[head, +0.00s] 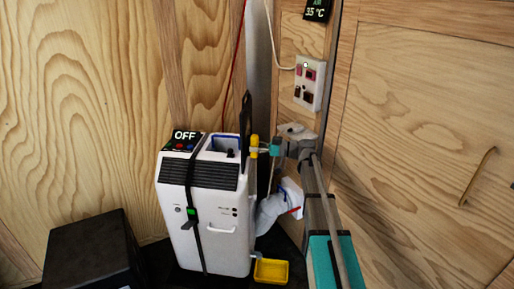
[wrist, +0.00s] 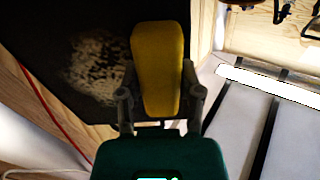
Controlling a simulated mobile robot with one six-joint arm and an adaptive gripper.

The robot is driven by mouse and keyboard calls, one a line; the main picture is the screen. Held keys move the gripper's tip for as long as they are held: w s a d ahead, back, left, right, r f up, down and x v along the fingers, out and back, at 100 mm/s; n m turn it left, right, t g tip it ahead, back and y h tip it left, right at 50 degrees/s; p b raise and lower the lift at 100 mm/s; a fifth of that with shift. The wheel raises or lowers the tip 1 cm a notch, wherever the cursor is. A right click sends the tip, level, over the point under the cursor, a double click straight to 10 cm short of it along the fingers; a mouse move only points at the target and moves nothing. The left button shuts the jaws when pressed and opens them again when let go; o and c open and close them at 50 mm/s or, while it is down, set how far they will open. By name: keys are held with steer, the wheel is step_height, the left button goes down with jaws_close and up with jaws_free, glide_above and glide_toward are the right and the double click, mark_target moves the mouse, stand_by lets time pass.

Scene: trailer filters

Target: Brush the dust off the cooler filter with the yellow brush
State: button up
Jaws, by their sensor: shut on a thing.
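The yellow brush (wrist: 157,65) is held between the fingers of my gripper (wrist: 161,98) in the wrist view. In the head view my gripper (head: 268,148) is at the cooler's upper right side, with the brush (head: 254,146) at its tip. The dark cooler filter (wrist: 45,25) fills the upper left of the wrist view and carries a pale dust patch (wrist: 95,65). The brush is over the filter, right of the patch; I cannot tell whether it touches. In the head view the filter (head: 245,115) shows as a thin black upright edge beside the white cooler (head: 213,220).
The cooler's display (head: 185,135) reads OFF, and a black strap runs down its front. A yellow tray (head: 271,271) is low at its right. A black box (head: 90,250) stands at left. A wall switch panel (head: 310,82) and red cord (head: 240,50) are close by.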

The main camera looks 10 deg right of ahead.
steer(key=shift+w+a, duration=0.1)
steer(key=shift+a, duration=0.3)
steer(key=shift+w, duration=0.1)
steer(key=shift+w+d, duration=0.35)
steer(key=shift+w, duration=0.45)
steer(key=shift+w+d, duration=0.35)
steer(key=shift+w, duration=0.4)
steer(key=shift+w+d+r, duration=0.1)
steer(key=shift+w+d, duration=0.1)
steer(key=shift+w, duration=0.65)
steer(key=shift+w+d+r, duration=0.1)
steer(key=shift+w+d, duration=0.1)
steer(key=shift+w, duration=0.6)
